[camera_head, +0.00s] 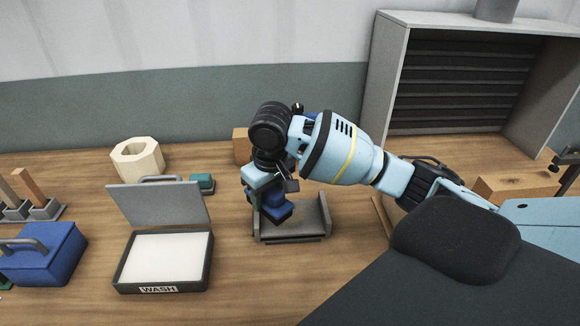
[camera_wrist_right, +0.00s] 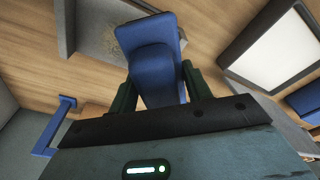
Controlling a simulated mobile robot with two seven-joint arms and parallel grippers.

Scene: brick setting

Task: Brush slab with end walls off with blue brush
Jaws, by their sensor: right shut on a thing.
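The slab with end walls (camera_head: 319,219) is a grey piece on the wooden table, partly hidden behind my right gripper. It also shows at the top of the right wrist view (camera_wrist_right: 88,18). My right gripper (camera_head: 266,190) points down over the slab's left part and is shut on the blue brush (camera_head: 277,213). In the right wrist view the brush (camera_wrist_right: 152,50) sits between the dark green fingers (camera_wrist_right: 160,88). A tan speckled patch shows beside the brush on the slab; I cannot tell whether it is dirt or bristles. Whether the brush touches the slab is unclear. My left gripper is not in view.
A tray labelled WASH (camera_head: 163,288) with a raised grey lid (camera_head: 160,203) stands left of the slab. A blue box with a handle (camera_head: 45,258), a cream hexagonal ring (camera_head: 137,158) and a green block (camera_head: 202,182) are nearby. A shelved grey cabinet (camera_head: 395,75) stands behind right.

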